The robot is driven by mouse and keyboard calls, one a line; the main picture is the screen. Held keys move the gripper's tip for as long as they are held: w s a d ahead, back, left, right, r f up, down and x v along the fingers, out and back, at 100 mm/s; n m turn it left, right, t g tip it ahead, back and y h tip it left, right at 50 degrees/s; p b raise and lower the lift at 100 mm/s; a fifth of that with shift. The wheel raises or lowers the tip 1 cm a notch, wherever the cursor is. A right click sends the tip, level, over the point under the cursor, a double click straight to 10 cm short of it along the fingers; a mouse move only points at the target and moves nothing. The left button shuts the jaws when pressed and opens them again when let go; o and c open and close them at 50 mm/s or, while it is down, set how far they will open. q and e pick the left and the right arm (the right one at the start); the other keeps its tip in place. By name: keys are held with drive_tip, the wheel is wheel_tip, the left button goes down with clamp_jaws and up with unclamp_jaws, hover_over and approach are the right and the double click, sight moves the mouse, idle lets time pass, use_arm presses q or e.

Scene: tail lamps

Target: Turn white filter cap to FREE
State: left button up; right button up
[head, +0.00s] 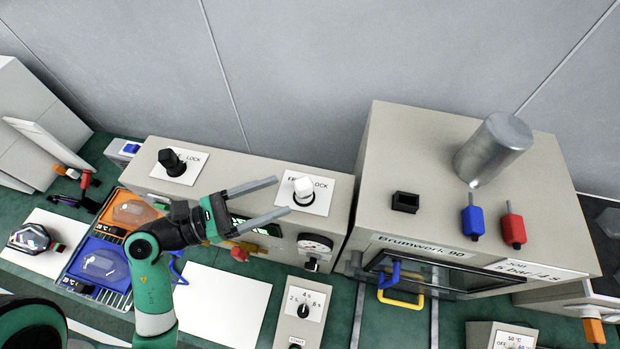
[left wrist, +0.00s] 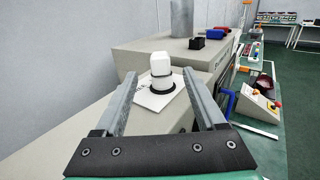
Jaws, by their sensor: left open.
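The white filter cap (head: 303,189) stands upright on a white label plate (head: 318,203) on top of the long beige housing. The plate reads LOCK on its right side; the word on its left is partly hidden by the cap. My left gripper (head: 277,197) is open and empty, its fingertips just left of the cap and apart from it. In the left wrist view the cap (left wrist: 161,68) shows ahead, between and beyond the two fingers (left wrist: 158,88). My right gripper is not in view.
A black cap (head: 172,162) on a similar LOCK plate stands at the housing's left. The taller beige machine (head: 400,150) rises to the right, carrying a metal cylinder (head: 493,149). A gauge (head: 315,243) sits on the housing's front. Orange and blue trays (head: 110,250) lie at left.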

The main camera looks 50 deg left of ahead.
sight(304, 189)
use_arm(q)
drive_tip(key=p+x, duration=0.1)
drive_tip(key=x, duration=0.9)
drive_tip(key=shift+p, duration=0.3)
clamp_jaws()
drive_tip(key=shift+r, duration=0.1)
